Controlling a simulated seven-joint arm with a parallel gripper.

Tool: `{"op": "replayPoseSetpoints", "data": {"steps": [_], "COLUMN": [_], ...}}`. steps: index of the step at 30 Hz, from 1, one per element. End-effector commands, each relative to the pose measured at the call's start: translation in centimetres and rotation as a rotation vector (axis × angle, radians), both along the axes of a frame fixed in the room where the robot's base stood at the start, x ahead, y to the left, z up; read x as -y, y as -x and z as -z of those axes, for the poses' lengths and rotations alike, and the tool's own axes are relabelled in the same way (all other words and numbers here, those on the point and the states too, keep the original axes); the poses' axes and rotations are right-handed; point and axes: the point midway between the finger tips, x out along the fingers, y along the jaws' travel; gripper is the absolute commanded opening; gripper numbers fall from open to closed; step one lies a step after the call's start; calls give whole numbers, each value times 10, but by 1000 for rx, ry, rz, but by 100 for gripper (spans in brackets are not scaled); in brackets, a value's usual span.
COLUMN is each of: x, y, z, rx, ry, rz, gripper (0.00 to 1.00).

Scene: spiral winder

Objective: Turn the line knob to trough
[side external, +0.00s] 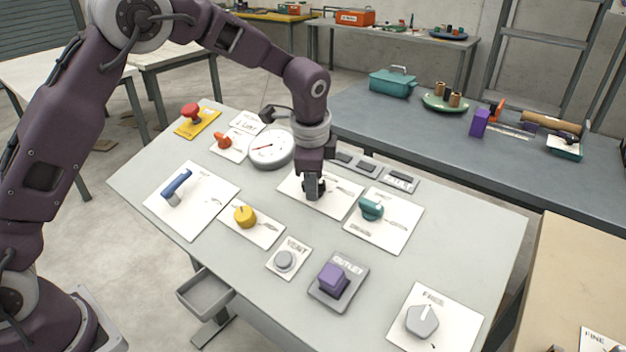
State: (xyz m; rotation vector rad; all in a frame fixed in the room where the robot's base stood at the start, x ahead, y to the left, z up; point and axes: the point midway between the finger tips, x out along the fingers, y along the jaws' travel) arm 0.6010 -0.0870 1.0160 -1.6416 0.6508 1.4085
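My gripper (314,194) points straight down over a white plate (340,193) in the middle of the panel. A small dark part, seemingly a knob, shows at its fingertips and is mostly hidden by them. I cannot tell whether the fingers touch it or are closed on it. The plate's printed marks are too small to read, so I cannot confirm that this is the line knob. A teal knob (371,208) on its own white plate is just to the right. A yellow knob (244,215) is on a plate to the lower left.
The panel (455,235) also holds a round gauge (270,148), a blue lever (177,185), a grey button (284,261), a purple block-shaped control (333,279), a grey knob (422,320), an orange knob (223,140) and a red button (191,112). A bench stands behind.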

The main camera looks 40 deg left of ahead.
Motion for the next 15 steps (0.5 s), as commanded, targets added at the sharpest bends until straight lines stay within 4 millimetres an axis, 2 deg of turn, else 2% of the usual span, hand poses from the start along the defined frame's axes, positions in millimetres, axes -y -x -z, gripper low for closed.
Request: {"op": "replayPoseSetpoints", "data": {"steps": [2, 6, 8, 15], "x": [0, 0, 0, 0], "y": [0, 0, 0, 0], "z": [0, 0, -1, -1], "rx": [0, 0, 0, 1], "ry": [0, 0, 0, 2], "rz": [0, -1, -1, -5], "gripper": [36, 9, 0, 0]}}
